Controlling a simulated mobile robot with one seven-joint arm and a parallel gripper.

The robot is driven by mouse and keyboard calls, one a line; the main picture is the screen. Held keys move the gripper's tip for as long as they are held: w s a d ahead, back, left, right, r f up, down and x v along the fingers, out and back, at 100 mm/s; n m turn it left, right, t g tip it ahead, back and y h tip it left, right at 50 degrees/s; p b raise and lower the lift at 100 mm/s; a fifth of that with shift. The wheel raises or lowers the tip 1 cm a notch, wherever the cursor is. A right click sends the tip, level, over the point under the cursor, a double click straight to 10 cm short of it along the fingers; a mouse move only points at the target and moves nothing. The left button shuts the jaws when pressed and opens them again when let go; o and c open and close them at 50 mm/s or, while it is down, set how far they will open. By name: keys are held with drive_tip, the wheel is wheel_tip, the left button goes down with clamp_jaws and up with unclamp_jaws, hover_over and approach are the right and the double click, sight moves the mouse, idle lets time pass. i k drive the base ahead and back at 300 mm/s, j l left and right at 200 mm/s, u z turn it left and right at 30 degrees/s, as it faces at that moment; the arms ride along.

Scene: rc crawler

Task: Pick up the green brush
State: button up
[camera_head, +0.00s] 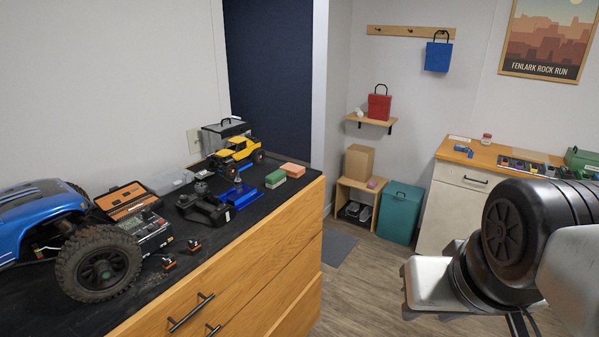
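A small green block-shaped item (275,179), which looks like the green brush, lies on the black top of the wooden drawer cabinet, near its right front edge. Its lower part looks paler; bristles are too small to make out. A salmon-coloured block (293,170) lies just behind and to its right. My arm fills the lower right of the picture. Its silver end part, which looks like my gripper (428,287), is over the floor, well to the right of the cabinet and apart from the green item. I cannot make out its fingers clearly.
A blue crawler (60,235), a yellow crawler (236,152), a blue stand (237,194) and a black transmitter (203,208) crowd the cabinet top (84,312). Bare floor (350,295) lies between cabinet and arm. A workbench (458,213) stands at the right back.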

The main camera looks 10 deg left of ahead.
sight(275, 178)
drive_tip(key=u, duration=2.5)
drive_tip(key=z, duration=1.85)
drive_tip(key=u, duration=0.45)
drive_tip(key=i+l+u, duration=0.35)
drive_tip(key=l+u, duration=0.15)
drive_tip(key=l, duration=0.15)
drive_tip(key=i+l+u, duration=0.2)
drive_tip(key=l, duration=0.15)
drive_tip(key=i+l+u, duration=0.15)
drive_tip(key=l, duration=0.4)
drive_tip(key=l+u, duration=0.1)
drive_tip(key=l, duration=0.45)
